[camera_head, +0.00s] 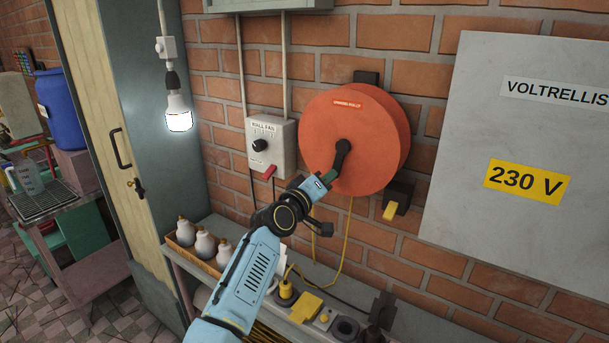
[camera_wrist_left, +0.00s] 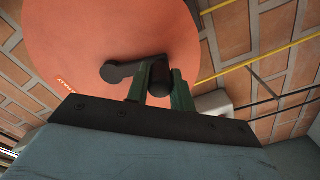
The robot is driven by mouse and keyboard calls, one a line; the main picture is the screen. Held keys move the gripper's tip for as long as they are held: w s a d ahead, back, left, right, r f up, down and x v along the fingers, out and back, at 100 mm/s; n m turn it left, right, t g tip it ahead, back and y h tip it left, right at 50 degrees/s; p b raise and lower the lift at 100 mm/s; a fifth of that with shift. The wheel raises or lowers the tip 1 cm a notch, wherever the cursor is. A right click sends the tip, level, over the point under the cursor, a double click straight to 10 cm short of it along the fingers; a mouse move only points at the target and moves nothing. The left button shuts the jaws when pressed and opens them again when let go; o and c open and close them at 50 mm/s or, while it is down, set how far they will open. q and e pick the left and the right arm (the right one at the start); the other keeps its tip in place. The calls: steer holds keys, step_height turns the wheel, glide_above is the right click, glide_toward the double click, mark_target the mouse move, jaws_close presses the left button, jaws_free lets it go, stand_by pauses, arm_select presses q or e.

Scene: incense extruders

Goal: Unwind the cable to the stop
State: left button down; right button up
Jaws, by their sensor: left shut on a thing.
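The orange cable reel (camera_head: 368,122) is mounted on the brick wall, and its disc (camera_wrist_left: 85,35) fills the upper part of the left wrist view. A black crank (camera_head: 342,150) sits on its face. My left gripper (camera_head: 331,175) is shut on the crank's handle (camera_wrist_left: 159,78), one green finger on each side in the left wrist view. The crank's hub lies to the left of the handle there. A thin yellow cable (camera_head: 349,215) hangs from below the reel towards the shelf; my arm partly hides its lower run. My right gripper is not in view.
A grey switch box (camera_head: 271,146) with a black knob is left of the reel. A grey cabinet (camera_head: 470,150) stands right. Below, a shelf (camera_head: 405,326) holds white bottles (camera_head: 205,243) and yellow fittings (camera_head: 305,307). A lit bulb (camera_head: 179,118) hangs at left.

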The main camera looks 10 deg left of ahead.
arm_select(q)
steer(key=shift+s+d+n, duration=0.15)
steer(key=shift+d+n, duration=0.3)
steer(key=shift+n, duration=0.15)
steer(key=shift+s+d+n+p, duration=0.15)
steer(key=shift+d+n+p, duration=0.1)
steer(key=shift+n+p, duration=0.2)
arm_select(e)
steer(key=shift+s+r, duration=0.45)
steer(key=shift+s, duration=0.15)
arm_select(q)
steer(key=shift+d+f+n, duration=0.1)
steer(key=shift+n, duration=0.15)
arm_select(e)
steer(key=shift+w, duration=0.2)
arm_select(q)
steer(key=c, duration=1.2)
jaws_free()
steer(key=shift+s, duration=0.15)
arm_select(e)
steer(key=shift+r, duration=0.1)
